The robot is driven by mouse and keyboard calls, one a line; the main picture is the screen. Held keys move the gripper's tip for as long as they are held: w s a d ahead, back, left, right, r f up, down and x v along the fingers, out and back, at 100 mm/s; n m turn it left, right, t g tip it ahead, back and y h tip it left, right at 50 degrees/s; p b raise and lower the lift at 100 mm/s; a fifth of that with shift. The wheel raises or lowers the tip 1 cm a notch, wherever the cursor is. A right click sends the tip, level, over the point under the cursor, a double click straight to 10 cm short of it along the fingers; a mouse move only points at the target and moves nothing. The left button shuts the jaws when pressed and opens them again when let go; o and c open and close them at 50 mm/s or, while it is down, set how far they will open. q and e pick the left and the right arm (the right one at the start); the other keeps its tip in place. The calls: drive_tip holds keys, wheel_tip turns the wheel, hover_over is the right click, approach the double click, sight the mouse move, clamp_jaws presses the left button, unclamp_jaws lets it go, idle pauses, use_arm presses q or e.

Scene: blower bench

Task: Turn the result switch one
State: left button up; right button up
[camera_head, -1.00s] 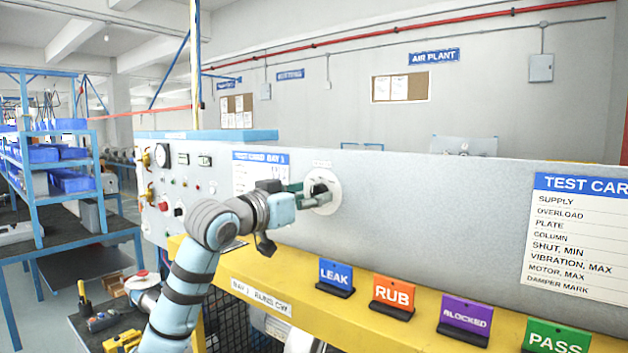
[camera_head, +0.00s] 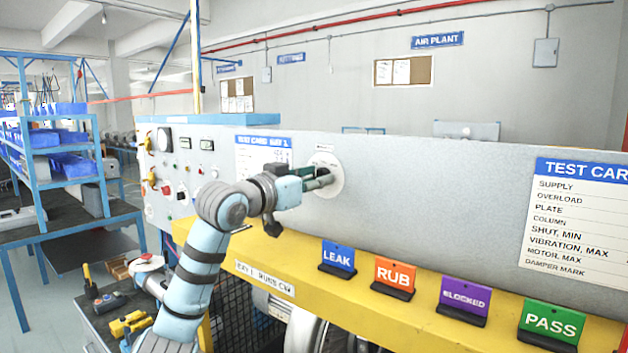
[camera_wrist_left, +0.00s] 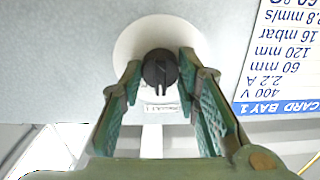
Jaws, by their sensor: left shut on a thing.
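The result switch is a black round knob (camera_wrist_left: 158,72) with a raised bar, on a white round plate (camera_head: 326,162) on the grey panel. My left gripper (camera_head: 324,179) is at the plate, coming from the left, and covers much of the knob in the head view. In the left wrist view its two green padded fingers (camera_wrist_left: 160,76) lie one on each side of the knob, shut on it. The knob's bar looks about upright in that view. A small label under the knob there is too blurred to read. My right gripper is not in view.
A test card (camera_head: 262,158) is left of the switch. Gauges and buttons (camera_head: 178,170) are on the panel's left end. A yellow ledge (camera_head: 400,268) below carries LEAK (camera_head: 338,256), RUB (camera_head: 396,274), BLOCKED (camera_head: 464,297) and PASS (camera_head: 551,321) signs.

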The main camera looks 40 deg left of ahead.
use_arm(q)
drive_tip(key=m, duration=0.8)
drive_tip(key=shift+a+r+m, duration=0.1)
drive_tip(key=shift+r+m, duration=0.05)
drive_tip(key=shift+m, duration=0.15)
idle(0.6)
